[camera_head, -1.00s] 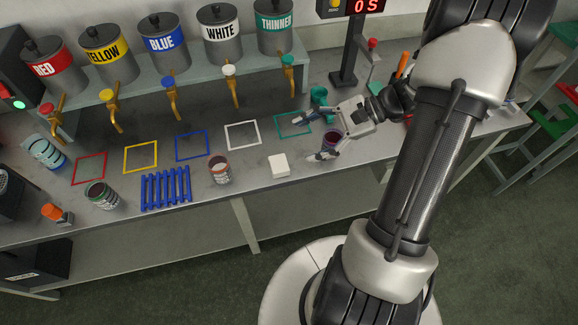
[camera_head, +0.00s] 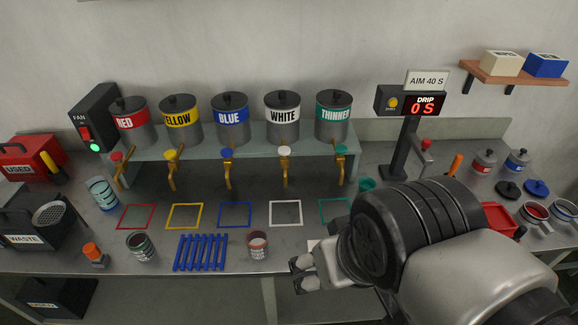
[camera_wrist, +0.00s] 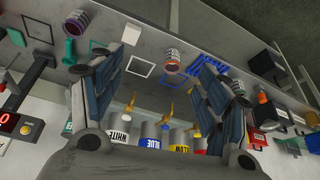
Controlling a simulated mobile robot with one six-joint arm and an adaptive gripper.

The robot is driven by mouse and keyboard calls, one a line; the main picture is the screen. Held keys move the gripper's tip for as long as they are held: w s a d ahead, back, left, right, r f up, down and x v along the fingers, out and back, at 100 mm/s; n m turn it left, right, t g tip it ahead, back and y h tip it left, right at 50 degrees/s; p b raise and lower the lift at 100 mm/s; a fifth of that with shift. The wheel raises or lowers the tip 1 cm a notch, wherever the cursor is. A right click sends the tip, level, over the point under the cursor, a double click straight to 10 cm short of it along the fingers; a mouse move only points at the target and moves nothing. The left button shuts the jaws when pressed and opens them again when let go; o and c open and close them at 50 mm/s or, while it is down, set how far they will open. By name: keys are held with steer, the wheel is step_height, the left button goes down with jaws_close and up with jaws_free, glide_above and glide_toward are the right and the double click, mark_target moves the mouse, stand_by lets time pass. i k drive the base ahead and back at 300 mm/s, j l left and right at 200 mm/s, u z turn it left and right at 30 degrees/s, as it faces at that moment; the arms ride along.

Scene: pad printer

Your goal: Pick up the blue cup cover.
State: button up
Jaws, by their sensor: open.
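The blue cup cover (camera_head: 537,188) is a flat round lid with a small knob, lying on the bench at the right in the head view. A black cover (camera_head: 508,190) lies just left of it. I do not make out the blue cover in the wrist view. My gripper (camera_head: 300,275) is at the bench's front edge, far to the left of the blue cover and pointing left. Its two fingers (camera_wrist: 168,48) stand wide apart in the wrist view, with nothing held between them. My arm hides part of the bench in front of the stand.
Cups with a red (camera_head: 484,161) and a blue label (camera_head: 517,162) stand behind the covers. Open cups (camera_head: 534,212) stand in front. A shelf (camera_head: 530,76) hangs above.

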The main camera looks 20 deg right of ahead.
mark_target(537, 188)
steer(key=z, duration=2.25)
steer(key=i+u, duration=0.1)
steer(key=u, duration=0.7)
steer(key=i+l+u, duration=0.2)
steer(key=l, duration=0.15)
steer(key=i+l+u, duration=0.15)
steer(key=l, duration=0.25)
steer(key=i+l+u, duration=0.2)
steer(key=l, duration=0.25)
steer(key=i+l+u, duration=0.2)
steer(key=l, duration=0.2)
steer(key=i+l+u, duration=0.15)
steer(key=l, duration=0.3)
steer(key=l+u, duration=0.2)
steer(key=l, duration=0.3)
steer(key=i+l, duration=0.1)
steer(key=l, duration=0.7)
steer(key=i, duration=0.05)
